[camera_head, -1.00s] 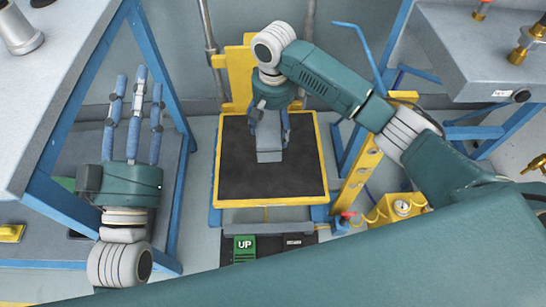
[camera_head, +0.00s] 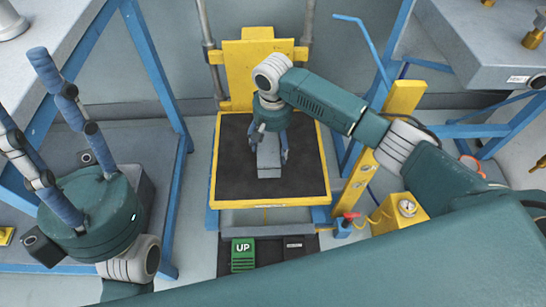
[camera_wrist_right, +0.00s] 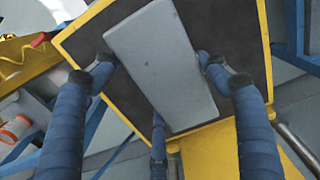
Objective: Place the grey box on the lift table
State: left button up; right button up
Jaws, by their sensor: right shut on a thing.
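The grey box (camera_head: 269,157) is over the middle of the lift table (camera_head: 232,180), which has a black top and a yellow rim. My right gripper (camera_head: 270,150) is shut on the box from above, its blue fingers on either side. In the right wrist view the box (camera_wrist_right: 160,62) lies between the fingers, with the table's black top (camera_wrist_right: 235,35) behind it. I cannot tell whether the box touches the table top. My left gripper (camera_head: 45,105) is at the left, with its blue fingers spread and empty.
A grey bench (camera_head: 60,20) with blue legs stands at the left, and another bench (camera_head: 490,45) at the right. A green UP pedal (camera_head: 243,254) is on the floor before the lift. A yellow unit with a gauge (camera_head: 400,213) stands right of it.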

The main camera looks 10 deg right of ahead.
jog(key=shift+f, duration=0.3)
notch_tip(320, 180, down, 5)
jog(key=b, duration=0.3)
jog(key=shift+f, duration=0.15)
jog(key=o, duration=1.9)
jog(key=shift+c, duration=0.2)
